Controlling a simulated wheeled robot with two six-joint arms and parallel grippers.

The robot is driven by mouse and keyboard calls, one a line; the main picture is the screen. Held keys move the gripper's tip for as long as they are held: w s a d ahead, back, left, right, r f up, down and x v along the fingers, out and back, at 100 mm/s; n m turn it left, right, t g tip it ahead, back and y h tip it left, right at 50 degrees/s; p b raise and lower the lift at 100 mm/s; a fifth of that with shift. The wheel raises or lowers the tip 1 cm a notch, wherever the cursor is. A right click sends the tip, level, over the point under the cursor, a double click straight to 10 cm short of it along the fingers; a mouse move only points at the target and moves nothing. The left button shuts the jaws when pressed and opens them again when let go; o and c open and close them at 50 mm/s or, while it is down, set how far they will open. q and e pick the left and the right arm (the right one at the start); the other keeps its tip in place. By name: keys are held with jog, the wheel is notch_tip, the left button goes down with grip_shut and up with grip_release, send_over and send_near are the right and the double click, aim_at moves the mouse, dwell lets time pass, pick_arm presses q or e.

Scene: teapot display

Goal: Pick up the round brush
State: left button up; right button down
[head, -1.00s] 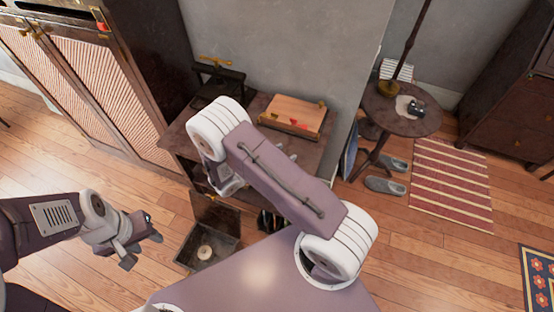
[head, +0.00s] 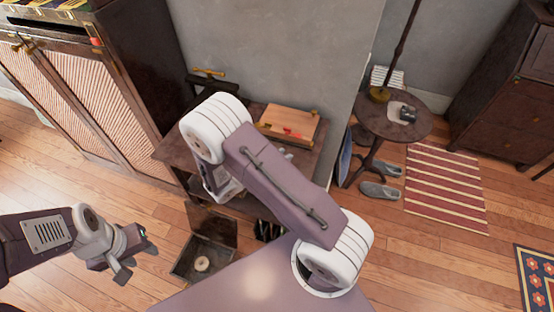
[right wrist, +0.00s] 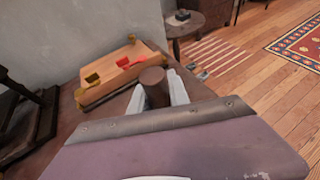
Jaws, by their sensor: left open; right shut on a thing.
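In the right wrist view, the round brush (right wrist: 154,86) shows as a brown cylinder with a flat round top. It stands between the two pale fingers of my right gripper (right wrist: 158,92), which is shut on it above or at the dark wooden table (right wrist: 115,107). Its lower end is hidden by the fingers and wrist. In the head view, my right arm covers most of that gripper and the brush. My left gripper (head: 138,258) is open and empty, out over the floor at the left.
A wooden tray (head: 291,123) with a red item lies on the table, beside a dark press-like stand (head: 207,90) with a brass handle. An open box (head: 185,266) holding a round pale thing is on the floor. A round side table (head: 422,125) stands to the right.

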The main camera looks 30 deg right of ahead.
jog(key=s+d+r+p, duration=0.4)
jog(key=s+r+p, duration=0.1)
jog(key=s, duration=0.4)
jog(key=shift+d+r, duration=0.35)
jog(key=shift+r, duration=0.1)
